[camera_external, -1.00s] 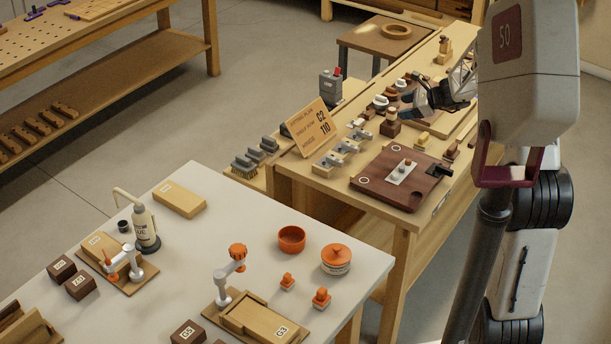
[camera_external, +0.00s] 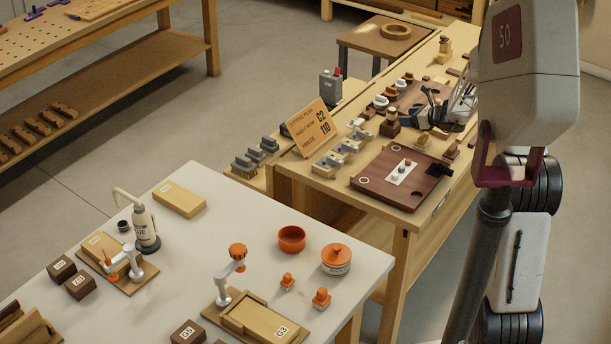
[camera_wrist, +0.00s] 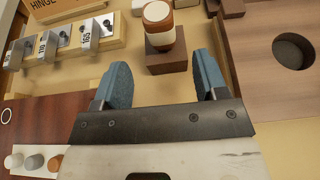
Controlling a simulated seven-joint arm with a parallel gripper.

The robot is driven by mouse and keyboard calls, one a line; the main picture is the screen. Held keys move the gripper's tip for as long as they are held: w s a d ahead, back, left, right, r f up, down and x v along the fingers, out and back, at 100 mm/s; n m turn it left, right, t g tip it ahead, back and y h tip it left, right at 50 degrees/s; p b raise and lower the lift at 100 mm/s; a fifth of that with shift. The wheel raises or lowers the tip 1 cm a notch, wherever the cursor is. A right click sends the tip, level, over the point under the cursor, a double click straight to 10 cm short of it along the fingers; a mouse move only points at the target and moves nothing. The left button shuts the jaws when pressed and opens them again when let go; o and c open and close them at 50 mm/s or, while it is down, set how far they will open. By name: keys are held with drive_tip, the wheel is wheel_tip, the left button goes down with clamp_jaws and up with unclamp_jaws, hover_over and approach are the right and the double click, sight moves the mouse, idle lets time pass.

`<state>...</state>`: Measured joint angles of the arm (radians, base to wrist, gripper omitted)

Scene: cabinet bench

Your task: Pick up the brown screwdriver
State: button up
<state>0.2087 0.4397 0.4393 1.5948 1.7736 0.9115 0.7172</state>
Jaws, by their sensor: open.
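A short, rounded brown piece with a pale top (camera_wrist: 159,25), which may be the handle of the brown screwdriver, stands upright on a dark brown block (camera_wrist: 167,60) in the wrist view. No shaft shows. The block also shows in the external view (camera_external: 390,129), left of my gripper (camera_external: 417,112). My gripper also shows in the wrist view (camera_wrist: 163,80), with its two blue fingertips wide apart and nothing between them. The block lies just beyond the fingertips, roughly between them in the picture and apart from them.
A row of metal-topped hinge blocks (camera_wrist: 85,38) is at the upper left. A dark board with a round hole (camera_wrist: 255,80) is at the right. A red-brown board with small knobs (camera_external: 375,185) lies nearer on the bench. Bare wood surrounds the block.

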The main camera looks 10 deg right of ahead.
sight(392, 116)
drive_tip(key=shift+x, duration=1.3)
drive_tip(key=shift+w+a, duration=0.1)
drive_tip(key=shift+x, duration=2.5)
drive_tip(key=shift+w, duration=0.1)
drive_tip(key=shift+c, duration=0.3)
drive_tip(key=shift+r, duration=0.1)
drive_tip(key=c, duration=1)
